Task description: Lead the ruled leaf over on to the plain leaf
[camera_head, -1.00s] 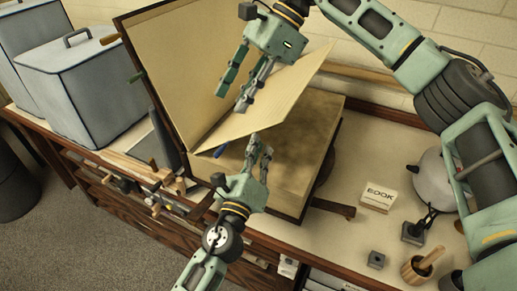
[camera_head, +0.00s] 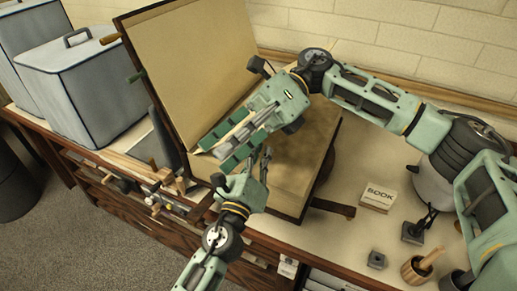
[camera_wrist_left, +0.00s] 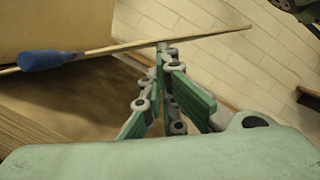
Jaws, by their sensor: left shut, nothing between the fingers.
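A large book lies open on the bench. Its left side, a plain cream page (camera_head: 190,65), stands tilted up. A brownish page (camera_head: 322,125) lies on the right-hand block. A loose leaf rises between them; in the head view my right gripper mostly hides it, and no ruling is visible. In the left wrist view the leaf (camera_wrist_left: 110,50) shows nearly edge-on. My left gripper (camera_head: 260,156) is shut below the right one, its tips (camera_wrist_left: 163,48) at the leaf's edge; I cannot tell if they touch. My right gripper (camera_head: 222,152) looks open over the gutter.
A blue-handled tool (camera_wrist_left: 48,60) shows by the leaf in the left wrist view. A box labelled BOOK (camera_head: 378,197), a small dark block (camera_head: 376,260) and a wooden pot (camera_head: 414,269) stand right. Grey boxes (camera_head: 85,90) stand left.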

